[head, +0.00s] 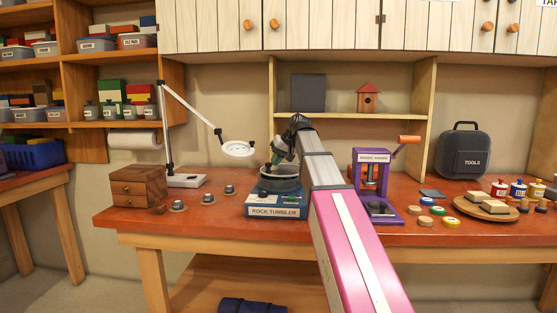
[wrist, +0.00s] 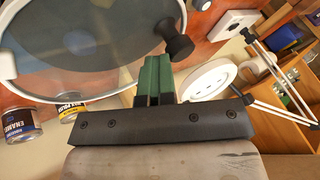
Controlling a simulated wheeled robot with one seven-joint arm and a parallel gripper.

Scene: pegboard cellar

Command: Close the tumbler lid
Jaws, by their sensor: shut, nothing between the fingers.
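The rock tumbler (head: 277,205) stands on the red bench, with a blue-grey base and a round dark drum (head: 280,184) on top. My gripper (head: 276,161) is just above the drum, coming from the right, and hides part of it. In the wrist view, a large round grey lid (wrist: 85,45) with a pale rim fills the upper left. A black knob (wrist: 177,42) sits at its edge. The green fingers of my gripper (wrist: 156,72) are together and empty, close beside the knob. I cannot tell whether they touch it, or the lid's exact angle.
A magnifier lamp (head: 238,149) stands left of the tumbler, near a small wooden drawer box (head: 138,186). A purple press (head: 372,185) stands to the right, beyond my arm. Small knob-like parts (head: 230,190) lie on the bench at the left. Cans (wrist: 20,125) show in the wrist view.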

